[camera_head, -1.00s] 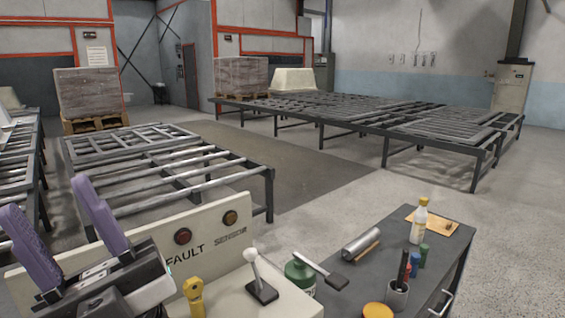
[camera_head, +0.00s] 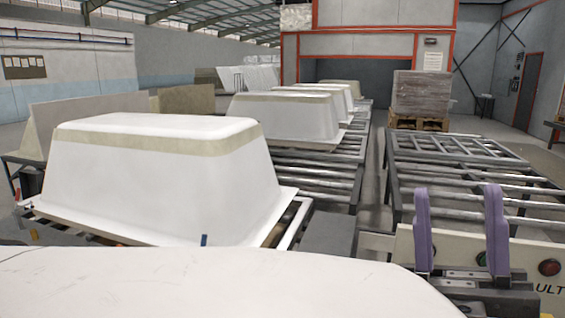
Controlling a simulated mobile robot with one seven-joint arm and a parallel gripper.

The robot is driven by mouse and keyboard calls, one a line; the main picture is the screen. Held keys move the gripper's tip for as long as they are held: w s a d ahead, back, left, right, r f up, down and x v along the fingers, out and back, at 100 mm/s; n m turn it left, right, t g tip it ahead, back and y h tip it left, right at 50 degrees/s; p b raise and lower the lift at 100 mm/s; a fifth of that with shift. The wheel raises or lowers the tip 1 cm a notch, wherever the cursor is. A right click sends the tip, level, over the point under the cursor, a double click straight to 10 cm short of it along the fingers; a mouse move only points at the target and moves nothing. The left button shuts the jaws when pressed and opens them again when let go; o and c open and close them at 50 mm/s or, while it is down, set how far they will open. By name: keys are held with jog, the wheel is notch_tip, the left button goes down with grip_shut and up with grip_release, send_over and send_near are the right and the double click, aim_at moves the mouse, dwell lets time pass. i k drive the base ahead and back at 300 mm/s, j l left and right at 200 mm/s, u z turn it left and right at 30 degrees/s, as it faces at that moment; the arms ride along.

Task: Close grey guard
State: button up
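My gripper (camera_head: 457,200) is at the lower right, with two purple fingers pointing up. The fingers stand well apart with nothing between them, in front of the cream control panel (camera_head: 520,262). I cannot surely pick out the grey guard. A plain dark grey block (camera_head: 328,236) sits left of the gripper, beside the roller line, but I cannot tell whether it is the guard. A large white bathtub shell (camera_head: 165,180) with a beige band lies upside down on the line at the left.
A broad white surface (camera_head: 220,285) fills the near foreground. More upturned shells (camera_head: 285,115) stand farther along the line. An empty roller conveyor (camera_head: 460,175) runs behind the panel. A wrapped stack (camera_head: 421,93) on a pallet stands beyond it. A red button (camera_head: 549,268) is on the panel.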

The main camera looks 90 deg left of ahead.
aim_at(31, 181)
jog(key=k+u, duration=0.15)
jog(key=u, duration=0.25)
jog(key=k+u, duration=0.15)
jog(key=u, duration=4.2)
jog(key=i+u, duration=0.5)
jog(key=i, duration=4.1)
